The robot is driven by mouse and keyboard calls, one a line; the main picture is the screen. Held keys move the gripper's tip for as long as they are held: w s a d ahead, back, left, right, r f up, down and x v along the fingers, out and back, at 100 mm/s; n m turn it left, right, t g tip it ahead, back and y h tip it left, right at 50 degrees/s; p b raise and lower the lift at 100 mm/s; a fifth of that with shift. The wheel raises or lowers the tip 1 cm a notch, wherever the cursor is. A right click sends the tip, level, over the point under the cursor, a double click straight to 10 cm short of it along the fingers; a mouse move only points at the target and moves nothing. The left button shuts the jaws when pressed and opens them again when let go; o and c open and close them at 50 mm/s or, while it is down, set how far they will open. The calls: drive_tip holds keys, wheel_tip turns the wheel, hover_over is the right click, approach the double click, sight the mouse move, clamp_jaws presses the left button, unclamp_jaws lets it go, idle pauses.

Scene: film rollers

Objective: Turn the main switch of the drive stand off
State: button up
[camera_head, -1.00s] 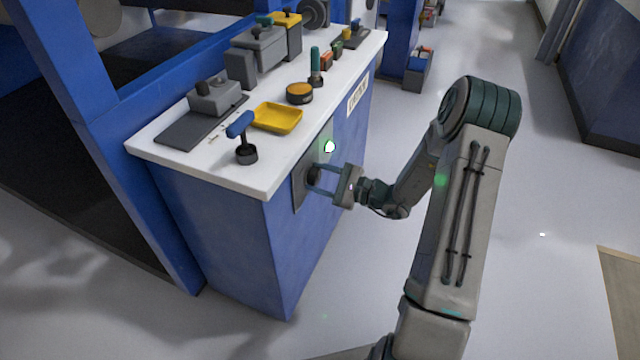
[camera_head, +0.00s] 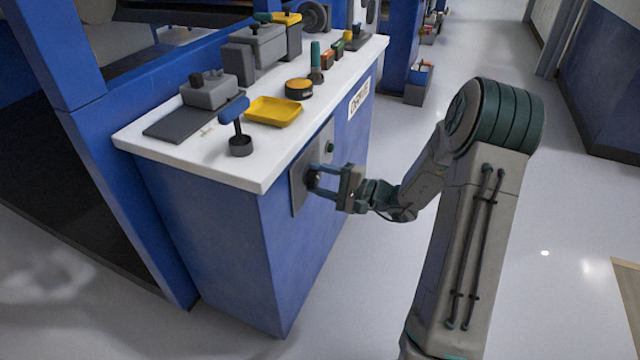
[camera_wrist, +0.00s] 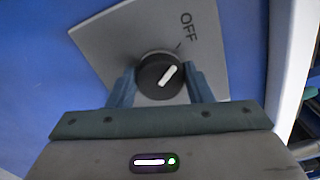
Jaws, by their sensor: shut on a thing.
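The main switch is a round black knob with a white pointer bar (camera_wrist: 153,72) on a grey plate (camera_wrist: 118,38) in the wrist view. The pointer slants up and right, roughly toward the printed word OFF (camera_wrist: 187,27). In the head view the plate (camera_head: 299,190) is on the blue drive stand's side (camera_head: 232,245), and the knob is mostly hidden by my fingers. My gripper (camera_head: 316,180) is shut on the knob, one finger on each side, as the wrist view also shows. A small green lamp (camera_head: 330,147) above the switch looks dark.
The white stand top (camera_head: 215,165) overhangs above my gripper. The floor right of the stand is clear.

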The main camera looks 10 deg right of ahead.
idle(0.4)
drive_tip(key=o, duration=1)
drive_tip(key=p+v, duration=0.3)
drive_tip(key=v, duration=1.1)
drive_tip(key=shift+r, duration=0.1)
drive_tip(key=s+a+r+n+g+h+p, duration=0.3)
drive_tip(key=s+a+r+g+p, duration=0.4)
drive_tip(key=r, duration=0.3)
drive_tip(key=s+a+r+n+g+h+p, duration=0.2)
drive_tip(key=s+a+r+n+g+p, duration=0.2)
drive_tip(key=a+r+p, duration=0.35)
drive_tip(key=s+d+r+n+t+h+p, duration=0.1)
drive_tip(key=s+r+h+p, duration=0.3)
drive_tip(key=r+p, duration=0.4)
drive_tip(key=s+d+r+n+t+h+p, duration=0.2)
drive_tip(key=s+r+h+p, duration=0.2)
drive_tip(key=r, duration=1)
drive_tip(key=h+p, duration=0.1)
drive_tip(key=p, duration=0.2)
drive_tip(key=shift+d+h+p, duration=0.3)
drive_tip(key=shift+d+p, duration=0.05)
drive_tip(key=shift+p, duration=0.05)
